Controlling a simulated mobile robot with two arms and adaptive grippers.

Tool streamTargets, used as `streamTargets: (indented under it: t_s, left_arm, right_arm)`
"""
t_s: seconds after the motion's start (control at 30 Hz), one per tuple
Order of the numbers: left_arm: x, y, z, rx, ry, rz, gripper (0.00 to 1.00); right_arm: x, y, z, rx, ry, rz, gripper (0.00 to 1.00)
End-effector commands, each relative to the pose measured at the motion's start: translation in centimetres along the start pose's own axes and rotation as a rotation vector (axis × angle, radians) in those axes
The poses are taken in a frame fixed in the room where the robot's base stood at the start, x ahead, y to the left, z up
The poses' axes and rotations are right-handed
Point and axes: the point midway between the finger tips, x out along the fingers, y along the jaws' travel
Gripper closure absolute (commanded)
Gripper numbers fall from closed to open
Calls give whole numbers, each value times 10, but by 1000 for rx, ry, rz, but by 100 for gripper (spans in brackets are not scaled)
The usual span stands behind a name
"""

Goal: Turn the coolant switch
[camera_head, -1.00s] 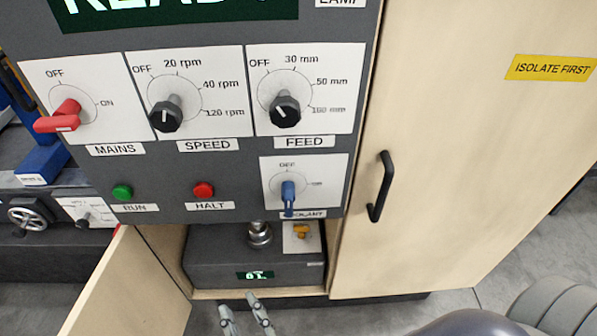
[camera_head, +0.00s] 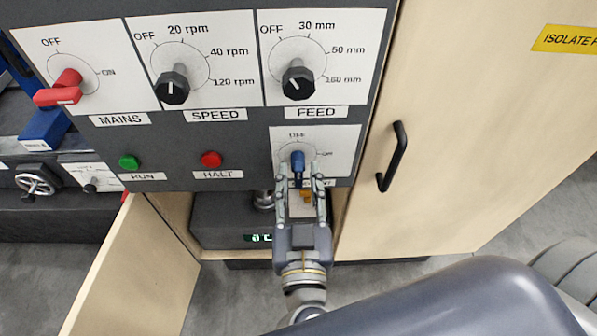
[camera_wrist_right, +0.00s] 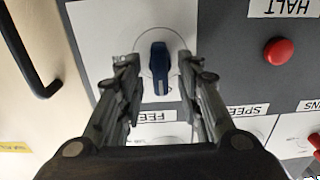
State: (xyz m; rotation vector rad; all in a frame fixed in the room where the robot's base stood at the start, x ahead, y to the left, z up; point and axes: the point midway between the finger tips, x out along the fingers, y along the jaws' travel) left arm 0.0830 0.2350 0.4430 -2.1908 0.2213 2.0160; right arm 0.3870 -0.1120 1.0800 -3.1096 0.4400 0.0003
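The coolant switch is a blue knob (camera_head: 297,160) on a white plate (camera_head: 345,145) at the lower right of the grey panel. OFF is marked above it and another mark, partly hidden, is to its right. The knob's handle stands about upright, in line with OFF. My right gripper (camera_head: 300,178) is open in front of it, with one finger to each side. In the right wrist view the blue knob (camera_wrist_right: 158,68) sits between the two fingertips (camera_wrist_right: 160,75), with a gap on both sides. My left gripper is not in view.
Above are the FEED knob (camera_head: 298,82), SPEED knob (camera_head: 173,87) and red MAINS switch (camera_head: 62,90). The red HALT button (camera_head: 211,159) and green RUN button (camera_head: 130,162) are to the left. A black door handle (camera_head: 393,158) is close on the right. An open door (camera_head: 135,275) is below left.

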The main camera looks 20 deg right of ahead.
Motion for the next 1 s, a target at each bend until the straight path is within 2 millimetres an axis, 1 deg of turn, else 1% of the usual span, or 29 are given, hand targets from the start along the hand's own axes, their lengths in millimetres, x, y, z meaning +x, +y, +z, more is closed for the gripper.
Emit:
streamTargets:
  t_s: [0.03,0.2,0.5,0.53,0.57,0.6,0.67,1.0]
  left_arm:
    - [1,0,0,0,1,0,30]
    - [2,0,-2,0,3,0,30]
    - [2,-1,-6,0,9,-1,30]
    - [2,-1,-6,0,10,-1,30]
    - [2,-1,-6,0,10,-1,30]
    - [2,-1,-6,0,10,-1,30]
    - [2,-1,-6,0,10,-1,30]
    - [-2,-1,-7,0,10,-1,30]
  right_arm:
    - [7,0,0,0,3,2,67]
    - [20,0,0,-1,1,1,67]
    - [22,0,0,-2,-1,-1,67]
    - [22,0,0,-2,-1,-1,71]
    - [22,0,0,-2,-1,-1,78]
    - [22,0,0,-2,-1,-1,87]
    - [22,0,0,-2,-1,-1,100]
    - [22,0,-1,18,-1,-1,100]
